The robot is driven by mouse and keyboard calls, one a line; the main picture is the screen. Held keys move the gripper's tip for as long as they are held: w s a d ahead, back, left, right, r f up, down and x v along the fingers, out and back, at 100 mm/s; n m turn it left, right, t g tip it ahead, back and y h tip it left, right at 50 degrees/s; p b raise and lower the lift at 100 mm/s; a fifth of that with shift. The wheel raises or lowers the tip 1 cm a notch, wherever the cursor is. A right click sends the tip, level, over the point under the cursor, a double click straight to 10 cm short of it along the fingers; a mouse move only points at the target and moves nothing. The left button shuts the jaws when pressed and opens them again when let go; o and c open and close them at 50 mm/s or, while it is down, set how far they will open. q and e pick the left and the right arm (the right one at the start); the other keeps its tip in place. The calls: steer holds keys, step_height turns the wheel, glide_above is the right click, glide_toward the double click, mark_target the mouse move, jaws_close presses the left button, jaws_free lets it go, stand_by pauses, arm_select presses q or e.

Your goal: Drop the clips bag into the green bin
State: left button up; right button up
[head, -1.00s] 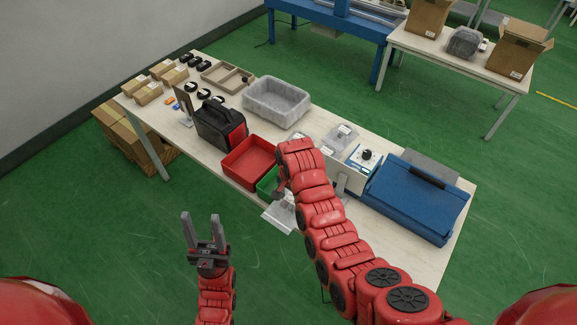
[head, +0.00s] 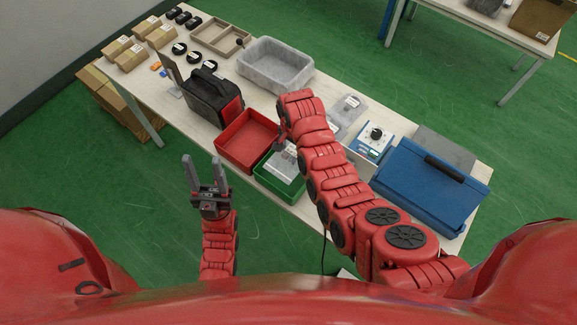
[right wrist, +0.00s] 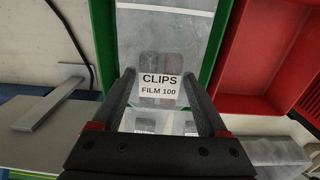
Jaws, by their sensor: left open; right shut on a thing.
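The clips bag (head: 285,168) is a clear pouch with a white "CLIPS FILM 100" label. In the right wrist view the bag (right wrist: 165,40) hangs between the fingers of my right gripper (right wrist: 158,78), which is shut on it. My right gripper (head: 284,138) is partly hidden by its arm in the head view. The bag lies over the green bin (head: 271,188), within its rim; the green walls (right wrist: 221,45) run along both sides of it. I cannot tell whether it touches the bin floor. My left gripper (head: 205,180) is open and empty, off the table's front edge.
A red bin (head: 246,142) stands directly beside the green bin. The floor in front is clear.

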steer(key=shift+f, duration=0.55)
steer(key=shift+s, duration=0.15)
steer(key=o, duration=1.4)
